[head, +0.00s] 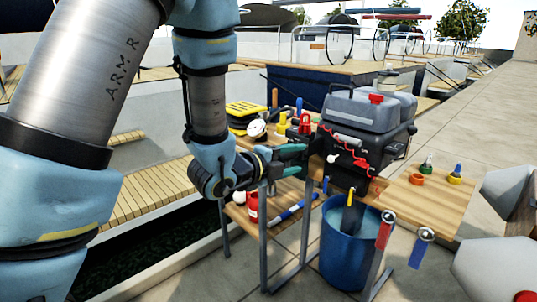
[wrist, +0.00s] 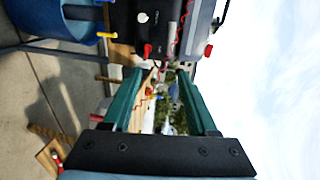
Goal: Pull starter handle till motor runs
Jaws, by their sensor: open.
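A black motor box (head: 350,176) stands at the bench, above a blue barrel (head: 343,250). I cannot tell for sure which is the starter handle. My gripper (head: 305,159) is open beside the motor's left side. In the wrist view, its green fingers (wrist: 159,72) are apart, with nothing held between them.
A red padlock-like item (head: 305,124) and yellow case (head: 246,112) stand behind my gripper.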

